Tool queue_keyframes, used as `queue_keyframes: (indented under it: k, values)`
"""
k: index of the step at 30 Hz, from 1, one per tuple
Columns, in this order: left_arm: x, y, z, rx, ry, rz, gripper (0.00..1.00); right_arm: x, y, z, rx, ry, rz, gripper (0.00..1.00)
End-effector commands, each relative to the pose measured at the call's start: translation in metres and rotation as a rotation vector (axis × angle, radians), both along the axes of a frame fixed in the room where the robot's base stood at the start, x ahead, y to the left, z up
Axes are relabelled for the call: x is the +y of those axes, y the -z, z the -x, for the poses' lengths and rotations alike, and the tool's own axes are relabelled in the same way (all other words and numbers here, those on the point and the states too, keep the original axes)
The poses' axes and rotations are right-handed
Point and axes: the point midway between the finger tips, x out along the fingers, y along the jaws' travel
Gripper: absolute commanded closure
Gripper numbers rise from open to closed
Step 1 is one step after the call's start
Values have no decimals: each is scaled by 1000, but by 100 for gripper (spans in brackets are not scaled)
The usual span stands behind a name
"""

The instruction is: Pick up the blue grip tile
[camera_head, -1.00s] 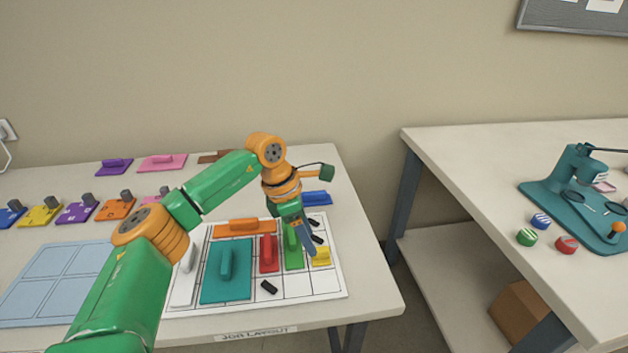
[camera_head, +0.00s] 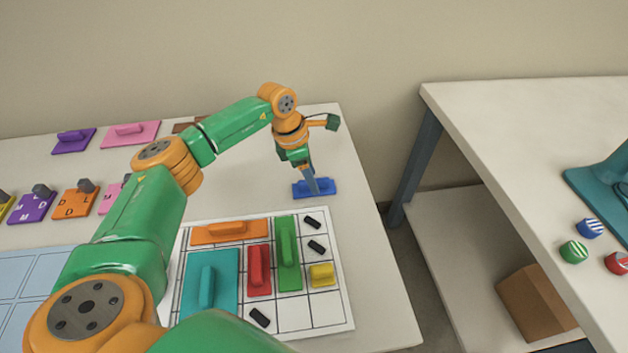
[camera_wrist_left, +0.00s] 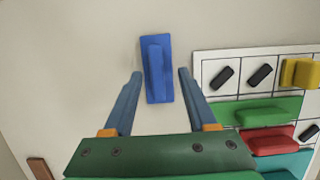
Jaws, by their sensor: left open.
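The blue grip tile (camera_head: 325,188), a flat blue plate with a raised bar, lies on the table just beyond the gridded layout sheet. In the left wrist view the blue tile (camera_wrist_left: 156,70) lies ahead of and between the two finger tips. My left gripper (camera_head: 312,183) is open and empty, pointing down over the tile. In the left wrist view its fingers (camera_wrist_left: 160,75) stand one on each side of the tile's near part, with gaps on both sides. In the head view the fingers hide part of the tile. My right gripper does not show.
The layout sheet (camera_head: 335,312) holds teal (camera_head: 228,285), red (camera_head: 259,268), green (camera_head: 288,252), orange (camera_head: 230,231) and yellow (camera_head: 322,275) tiles and small black pieces. Purple (camera_head: 74,140) and pink (camera_head: 131,133) tiles lie at the back left. Bare table surrounds the blue tile.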

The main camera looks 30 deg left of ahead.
Motion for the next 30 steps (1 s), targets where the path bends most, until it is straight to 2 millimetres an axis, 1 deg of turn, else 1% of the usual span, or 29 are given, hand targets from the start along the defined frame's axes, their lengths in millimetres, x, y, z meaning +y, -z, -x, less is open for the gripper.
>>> queue_keyframes:
  k: [1, 3, 8, 9, 11, 12, 15, 30]
  values:
    - [-2, 6, 0, 3, 1, 0, 43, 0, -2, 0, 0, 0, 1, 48]
    - [-2, 10, -1, 1, -1, -1, 43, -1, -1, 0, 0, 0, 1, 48]
    - [-2, 11, -1, 0, 0, -1, 43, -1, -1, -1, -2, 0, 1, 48]
    - [-2, 11, -1, 0, 0, -1, 48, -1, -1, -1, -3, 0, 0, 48]
    - [-2, 11, -1, 0, 0, -1, 64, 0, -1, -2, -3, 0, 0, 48]
    - [-2, 11, -1, 0, 0, -1, 75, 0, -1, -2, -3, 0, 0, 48]
    - [-2, 11, -1, 0, 0, -1, 100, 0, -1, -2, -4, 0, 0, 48]
    - [-2, 11, -1, 0, 0, -1, 100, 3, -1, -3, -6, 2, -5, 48]
